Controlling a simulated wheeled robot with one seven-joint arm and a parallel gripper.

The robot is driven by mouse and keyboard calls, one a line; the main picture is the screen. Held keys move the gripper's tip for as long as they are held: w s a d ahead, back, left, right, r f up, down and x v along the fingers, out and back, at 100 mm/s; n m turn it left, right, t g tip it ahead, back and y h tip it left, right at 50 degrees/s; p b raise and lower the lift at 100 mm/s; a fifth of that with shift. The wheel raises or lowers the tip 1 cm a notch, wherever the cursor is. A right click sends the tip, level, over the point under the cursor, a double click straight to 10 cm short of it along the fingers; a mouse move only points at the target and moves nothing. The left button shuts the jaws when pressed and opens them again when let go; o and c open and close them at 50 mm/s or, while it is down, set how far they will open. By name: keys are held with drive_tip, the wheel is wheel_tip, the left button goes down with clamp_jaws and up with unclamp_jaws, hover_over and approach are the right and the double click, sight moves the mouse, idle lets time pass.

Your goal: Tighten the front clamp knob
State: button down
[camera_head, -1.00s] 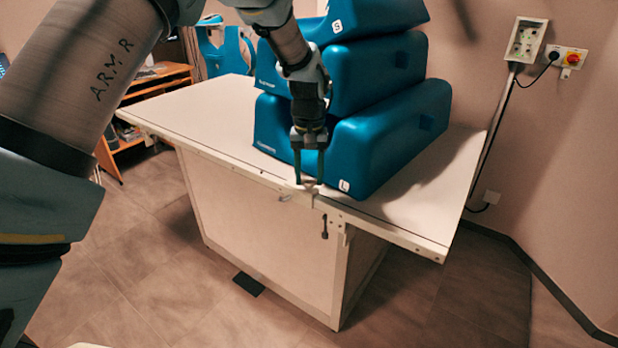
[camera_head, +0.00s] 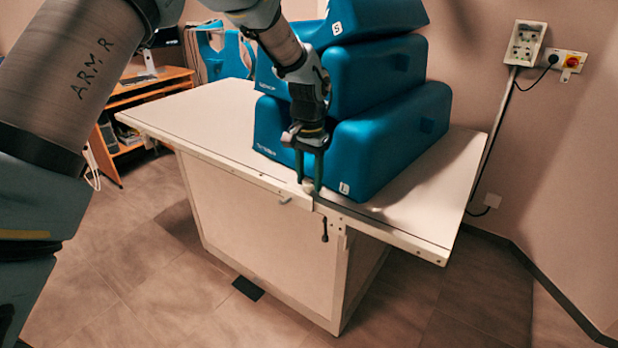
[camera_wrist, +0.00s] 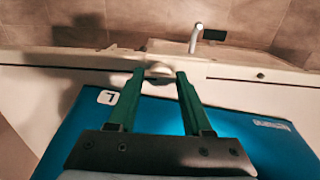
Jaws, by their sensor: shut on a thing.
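The front clamp knob (camera_head: 308,187) is a small pale piece at the front edge of the white table (camera_head: 190,108). My gripper (camera_head: 309,183) points down onto it from above, one finger on each side. In the wrist view the pale rounded knob (camera_wrist: 158,71) sits between the tips of the two green fingers. My gripper is shut on the knob, and the fingers partly cover it in the head view. The knob's underside and any thread are hidden.
Stacked blue cushions (camera_head: 385,140) stand on the table close behind my gripper. A small lever (camera_head: 285,200) and a dark handle (camera_head: 324,230) are on the table's front side. A wooden desk (camera_head: 150,88) stands at the back left.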

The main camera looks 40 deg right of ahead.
sight(309, 181)
idle(0.3)
drive_tip(key=shift+c, duration=1.6)
unclamp_jaws()
wheel_tip(309, 181, up, 11)
drive_tip(key=b, duration=0.2)
drive_tip(key=shift+b, duration=0.3)
drive_tip(key=shift+f, duration=0.1)
